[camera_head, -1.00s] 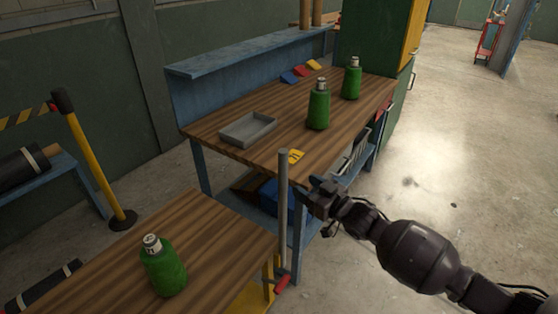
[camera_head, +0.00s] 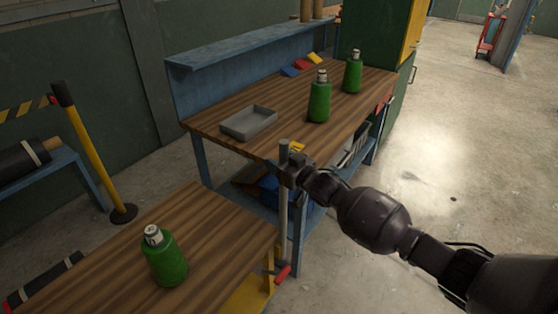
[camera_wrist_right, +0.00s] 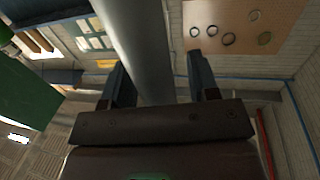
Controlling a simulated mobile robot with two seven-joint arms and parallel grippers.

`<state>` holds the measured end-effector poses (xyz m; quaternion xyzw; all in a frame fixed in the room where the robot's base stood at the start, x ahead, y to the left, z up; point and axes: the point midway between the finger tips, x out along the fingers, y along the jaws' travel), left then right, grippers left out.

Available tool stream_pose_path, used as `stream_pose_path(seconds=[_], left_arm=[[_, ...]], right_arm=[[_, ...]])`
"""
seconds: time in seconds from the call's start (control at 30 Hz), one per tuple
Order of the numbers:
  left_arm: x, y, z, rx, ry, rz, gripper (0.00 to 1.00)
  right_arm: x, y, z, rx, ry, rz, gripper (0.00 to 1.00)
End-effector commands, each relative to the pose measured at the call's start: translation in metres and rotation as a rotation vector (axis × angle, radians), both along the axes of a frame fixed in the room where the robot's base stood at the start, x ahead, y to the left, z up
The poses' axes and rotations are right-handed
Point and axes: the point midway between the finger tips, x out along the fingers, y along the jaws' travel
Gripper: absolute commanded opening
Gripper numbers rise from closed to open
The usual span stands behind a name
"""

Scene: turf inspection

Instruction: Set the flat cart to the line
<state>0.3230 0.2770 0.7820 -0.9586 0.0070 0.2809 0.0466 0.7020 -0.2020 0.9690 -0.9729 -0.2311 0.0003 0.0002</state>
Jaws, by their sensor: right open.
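The flat cart (camera_head: 215,235) with a wooden plank top stands at the lower left in the head view, cut off by the frame. A grey upright post (camera_head: 283,225) rises at its right corner, with a red piece (camera_head: 283,273) near its foot. My right gripper (camera_head: 291,166) is at the upper part of this post. In the right wrist view the post (camera_wrist_right: 143,45) runs between the two open fingers of the gripper (camera_wrist_right: 160,85). A green bottle (camera_head: 164,260) stands on the cart. No floor line is seen. My left gripper is not in view.
A blue workbench (camera_head: 205,125) stands close behind the cart, bearing a grey tray (camera_head: 249,122) and two green bottles (camera_head: 319,100) (camera_head: 352,74). A yellow barrier post (camera_head: 88,150) stands at left. The floor at right (camera_head: 440,160) is clear.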

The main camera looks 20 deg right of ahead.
Motion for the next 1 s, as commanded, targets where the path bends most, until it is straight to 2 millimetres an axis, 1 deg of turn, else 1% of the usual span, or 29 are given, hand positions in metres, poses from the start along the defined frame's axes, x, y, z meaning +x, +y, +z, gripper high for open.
stream_pose_path(seconds=[0.1, 0.33, 0.37, 0.7, 1.0], left_arm=[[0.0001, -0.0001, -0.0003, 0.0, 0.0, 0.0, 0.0], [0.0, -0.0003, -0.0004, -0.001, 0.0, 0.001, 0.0], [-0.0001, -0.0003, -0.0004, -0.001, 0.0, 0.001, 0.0], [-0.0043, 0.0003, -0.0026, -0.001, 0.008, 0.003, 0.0], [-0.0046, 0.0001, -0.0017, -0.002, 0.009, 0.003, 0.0]], right_arm=[[0.0033, 0.0014, 0.0001, -0.001, 0.0, 0.0, 0.55], [0.0033, 0.0016, 0.0003, -0.001, 0.0, 0.0, 0.55], [0.0033, 0.0016, 0.0003, -0.001, 0.0, 0.0, 0.52], [0.0032, 0.0014, 0.0003, -0.001, 0.0, 0.0, 0.0], [0.0019, 0.0012, 0.0006, 0.0, 0.0, 0.0, 0.0]])
